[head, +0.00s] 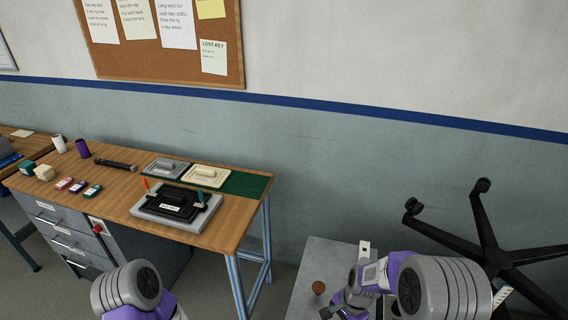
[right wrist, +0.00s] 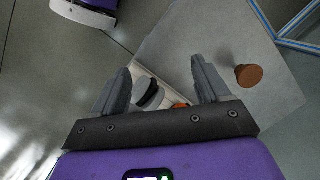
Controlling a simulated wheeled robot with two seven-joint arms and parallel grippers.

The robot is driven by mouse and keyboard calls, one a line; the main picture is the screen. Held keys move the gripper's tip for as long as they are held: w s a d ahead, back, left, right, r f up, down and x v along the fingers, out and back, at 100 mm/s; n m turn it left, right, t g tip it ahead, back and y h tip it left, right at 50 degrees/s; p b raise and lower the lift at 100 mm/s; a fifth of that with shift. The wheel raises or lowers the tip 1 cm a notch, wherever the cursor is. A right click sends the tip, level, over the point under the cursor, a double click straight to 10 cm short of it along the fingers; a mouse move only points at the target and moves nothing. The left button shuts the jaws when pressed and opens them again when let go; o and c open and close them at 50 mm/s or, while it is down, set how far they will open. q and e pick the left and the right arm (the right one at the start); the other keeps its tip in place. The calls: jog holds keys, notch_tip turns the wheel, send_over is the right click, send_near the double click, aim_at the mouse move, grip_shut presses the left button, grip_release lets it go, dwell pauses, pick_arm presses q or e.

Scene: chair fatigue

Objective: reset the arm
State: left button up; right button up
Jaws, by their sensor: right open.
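My right gripper (head: 345,303) hangs over the grey platform (head: 318,258) at the bottom right of the head view. In the right wrist view its two grey fingers (right wrist: 161,88) are spread apart. Between and beyond them show a grey and black rounded part (right wrist: 149,94) on a pale strip and a small orange-red part (right wrist: 181,104); I cannot tell whether the fingers touch either. A pale upright piece (head: 364,247) stands behind the gripper. I cannot tell which part is the arm to reset. Only a link of my left arm shows; its gripper is out of view.
A brown knob (head: 318,287) sits on the platform beside the right gripper. A black chair base (head: 495,255) with casters is at the right. A wooden workbench (head: 120,200) holds a grey and black device (head: 177,205) and several small items. Floor lies between bench and platform.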

jog(key=s+a+f+n+y, duration=0.1)
jog(key=s+a+f+n, duration=0.25)
jog(key=s+f, duration=0.35)
jog(key=s+a+f+n+y, duration=0.1)
jog(key=s+a+f+n, duration=0.1)
jog(key=s+f+n, duration=0.35)
notch_tip(320, 180, down, 11)
jog(key=s+t+b, duration=0.1)
jog(key=b, duration=0.9)
jog(key=shift+s+a+m, duration=0.3)
jog(key=shift+s, duration=0.05)
